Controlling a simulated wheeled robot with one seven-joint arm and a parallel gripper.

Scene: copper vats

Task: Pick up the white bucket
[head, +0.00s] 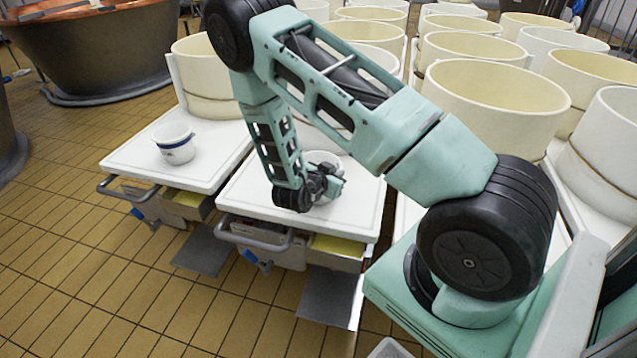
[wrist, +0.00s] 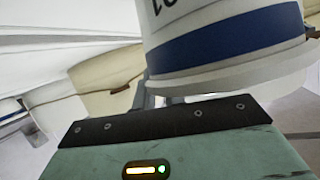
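A small white bucket (head: 322,160) stands on the white top of the middle cart, partly hidden behind my gripper (head: 327,184). In the wrist view a white bucket (wrist: 215,12) with a blue band and dark lettering fills the upper right, tilted in the picture and very close to my gripper. The lettering is cut off by the frame edge. A grey finger part shows at the bucket's left edge. I cannot tell whether the fingers touch it or how far apart they are. A second white bucket (head: 175,146) with a blue band stands upright on the left cart.
The left cart (head: 125,160) and the middle cart (head: 350,215) have metal handles at the front. Many large cream tubs (head: 495,92) stand behind and to the right. A copper vat (head: 95,55) is at the back left. Tiled floor (head: 70,265) is clear at the front left.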

